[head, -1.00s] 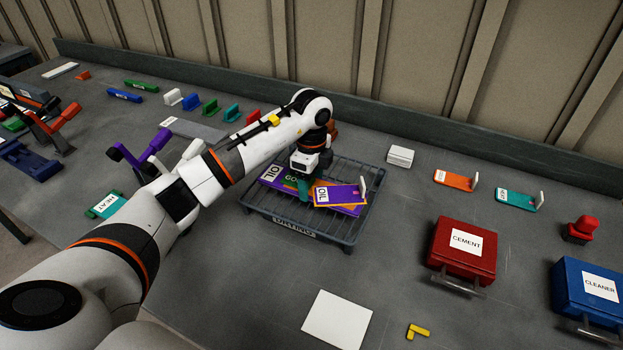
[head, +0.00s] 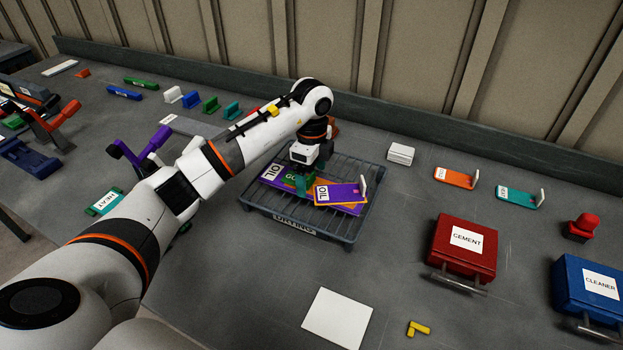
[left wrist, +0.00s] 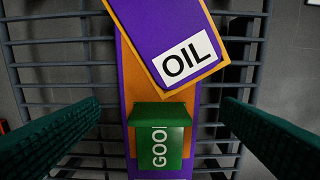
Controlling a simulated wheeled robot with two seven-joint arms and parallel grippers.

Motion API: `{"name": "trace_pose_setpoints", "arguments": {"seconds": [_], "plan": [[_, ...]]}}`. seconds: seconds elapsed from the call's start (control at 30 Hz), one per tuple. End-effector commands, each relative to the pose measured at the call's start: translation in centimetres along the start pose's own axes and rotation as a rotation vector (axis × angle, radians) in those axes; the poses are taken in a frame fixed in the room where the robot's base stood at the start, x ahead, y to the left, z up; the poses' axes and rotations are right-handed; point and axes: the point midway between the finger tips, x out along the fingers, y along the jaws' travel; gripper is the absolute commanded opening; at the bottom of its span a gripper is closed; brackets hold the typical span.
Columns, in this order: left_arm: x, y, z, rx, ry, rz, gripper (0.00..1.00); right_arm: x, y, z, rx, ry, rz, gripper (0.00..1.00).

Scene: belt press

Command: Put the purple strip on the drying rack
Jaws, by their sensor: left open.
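The drying rack (head: 355,222) is a dark slatted stand in the middle of the bench. A purple strip (head: 345,190) with an OIL label and a white upright tab lies tilted over an orange piece on it. In the left wrist view a green block (left wrist: 160,135) marked "GOO…" sits over orange and purple layers, beside the upper purple strip (left wrist: 155,25). My left gripper (left wrist: 160,130) is open above the rack, its green fingers apart on either side of the green block, seemingly touching nothing. My right gripper is out of view.
A red CEMENT box (head: 463,248) and a blue CLEANER box (head: 590,290) stand at right. Orange (head: 455,178) and teal (head: 518,199) strips lie behind them. A white sheet (head: 337,318) lies in front of the rack. A purple-handled tool (head: 140,150) stands left, near my arm.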

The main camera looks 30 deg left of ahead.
Motion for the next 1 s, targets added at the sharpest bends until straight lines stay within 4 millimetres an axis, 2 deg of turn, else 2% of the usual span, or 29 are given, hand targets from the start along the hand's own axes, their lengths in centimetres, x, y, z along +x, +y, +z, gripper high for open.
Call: {"name": "trace_pose_setpoints", "arguments": {"seconds": [0.23,0.43,0.6,1.0], "plan": [[-5.5,0.1,0.0,0.001,-0.001,0.007,0.87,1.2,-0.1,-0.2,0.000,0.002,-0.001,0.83],[-9.1,0.1,-0.1,-0.001,0.002,0.004,0.87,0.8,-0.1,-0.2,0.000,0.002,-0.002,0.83],[-10.1,0.0,0.0,-0.001,0.001,0.001,0.87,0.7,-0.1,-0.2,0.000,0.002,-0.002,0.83],[-10.2,0.0,0.0,-0.001,0.000,0.000,0.87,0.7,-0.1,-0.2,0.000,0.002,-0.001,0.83]]}}
